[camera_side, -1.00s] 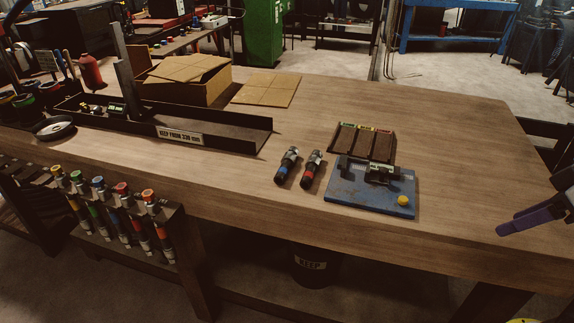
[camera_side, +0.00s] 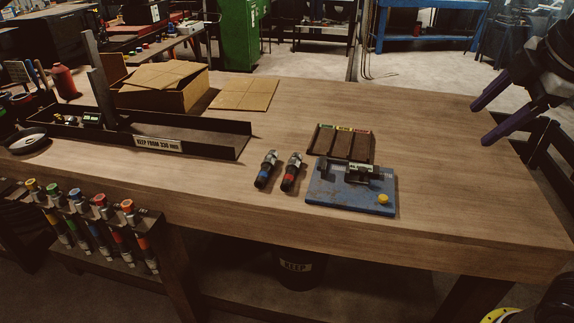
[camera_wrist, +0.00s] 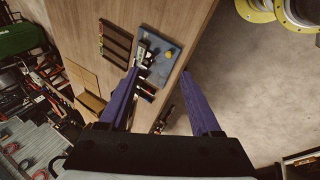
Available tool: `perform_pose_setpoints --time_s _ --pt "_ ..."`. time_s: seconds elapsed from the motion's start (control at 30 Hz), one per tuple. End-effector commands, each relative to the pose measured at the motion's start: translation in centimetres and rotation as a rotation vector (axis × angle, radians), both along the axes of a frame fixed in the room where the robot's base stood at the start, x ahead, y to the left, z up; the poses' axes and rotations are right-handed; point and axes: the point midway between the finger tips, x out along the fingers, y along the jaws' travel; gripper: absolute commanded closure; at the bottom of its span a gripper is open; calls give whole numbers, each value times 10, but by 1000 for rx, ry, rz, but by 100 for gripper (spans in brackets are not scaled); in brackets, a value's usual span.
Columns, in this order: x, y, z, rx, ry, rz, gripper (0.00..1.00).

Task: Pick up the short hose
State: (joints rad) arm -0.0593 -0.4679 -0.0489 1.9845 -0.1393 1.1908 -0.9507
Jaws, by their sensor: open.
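Two short dark hose pieces lie side by side on the bench in the side view, one with a blue band (camera_side: 266,169) and one with a red band (camera_side: 291,173). I cannot tell which is shorter. My gripper (camera_side: 479,125) is raised at the right end of the bench, open and empty, well to the right of both pieces. In the wrist view my gripper's fingers (camera_wrist: 160,72) are spread apart. The hose pieces are small there and partly hidden by the left finger.
A blue plate (camera_side: 350,190) with a dark clamp and yellow knob sits right of the pieces, before a three-slot tray (camera_side: 341,142). A long dark trough (camera_side: 205,139) and cardboard box (camera_side: 160,93) stand left. Banded hoses hang in a front rack (camera_side: 150,222). The bench's right part is clear.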

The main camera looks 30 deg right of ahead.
Motion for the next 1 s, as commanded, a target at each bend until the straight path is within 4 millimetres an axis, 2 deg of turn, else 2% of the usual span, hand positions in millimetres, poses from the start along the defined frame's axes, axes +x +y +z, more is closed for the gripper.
perform_pose_setpoints --time_s 0.03,0.2,0.33,0.47,0.6,0.77,0.9,1.0 --pt "21 3 14 -55 19 86 35" --pt "84 16 48 -228 80 355 35" --pt "133 33 60 -338 129 533 35" --pt "180 56 59 -432 179 693 35" --pt "227 88 46 -516 229 843 35" --pt "274 132 13 -586 285 983 35" --pt "306 175 -29 -621 326 1059 35" --pt "319 203 -62 -632 349 1096 35"
